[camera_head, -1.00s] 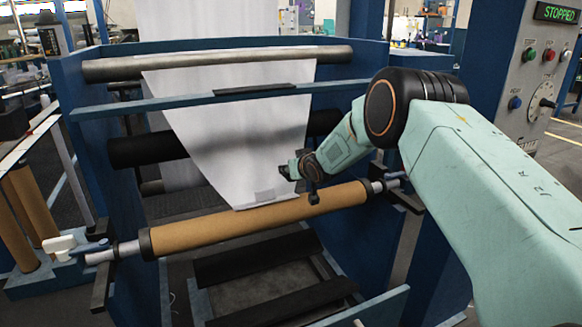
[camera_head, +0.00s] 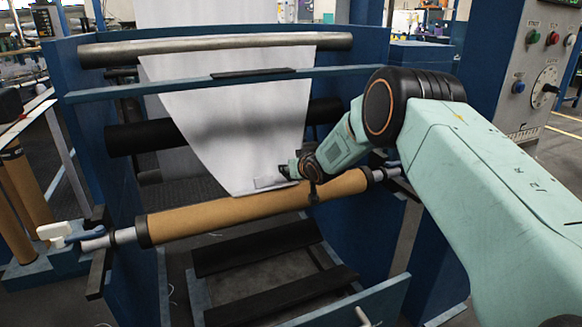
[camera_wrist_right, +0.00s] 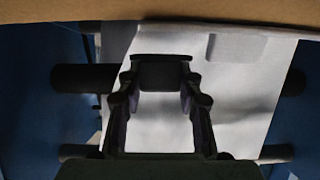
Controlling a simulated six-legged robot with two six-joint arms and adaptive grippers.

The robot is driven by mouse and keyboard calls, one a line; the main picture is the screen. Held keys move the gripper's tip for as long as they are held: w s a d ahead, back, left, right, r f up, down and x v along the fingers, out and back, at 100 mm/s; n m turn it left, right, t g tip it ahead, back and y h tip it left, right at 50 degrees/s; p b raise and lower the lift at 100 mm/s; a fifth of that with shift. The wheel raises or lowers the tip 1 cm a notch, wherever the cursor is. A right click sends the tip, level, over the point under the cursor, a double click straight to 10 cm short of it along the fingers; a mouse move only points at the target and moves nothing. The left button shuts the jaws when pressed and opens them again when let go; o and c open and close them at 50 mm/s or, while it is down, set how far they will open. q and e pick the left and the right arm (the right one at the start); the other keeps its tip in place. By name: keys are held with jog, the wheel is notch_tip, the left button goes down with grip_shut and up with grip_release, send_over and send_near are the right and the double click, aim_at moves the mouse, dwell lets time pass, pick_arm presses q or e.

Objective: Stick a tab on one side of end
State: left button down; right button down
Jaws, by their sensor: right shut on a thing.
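A white sheet (camera_head: 225,110) hangs from the upper roller and narrows to a low end just above the brown cardboard roll (camera_head: 240,212). A small pale patch, seemingly a tab (camera_head: 270,183), lies flat at the sheet's end. It also shows as a faint grey patch in the right wrist view (camera_wrist_right: 236,47). My right gripper (camera_head: 288,171) is at the sheet's lower right, close beside the patch. In the right wrist view its dark fingers (camera_wrist_right: 162,70) stand in front of the sheet. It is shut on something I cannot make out. My left gripper is not in view.
The roll lies on a shaft between blue frame sides, close below my right gripper. A blue crossbar (camera_head: 150,88) spans above, and a dark roller (camera_head: 150,137) lies behind the sheet. A control panel (camera_head: 535,75) stands at the right.

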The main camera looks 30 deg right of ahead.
jog(key=shift+f+b, duration=0.4)
jog(key=shift+f, duration=0.45)
dwell(0.3)
jog(key=c, duration=0.8)
grip_release()
jog(key=shift+s, duration=0.15)
jog(key=v, duration=1.2)
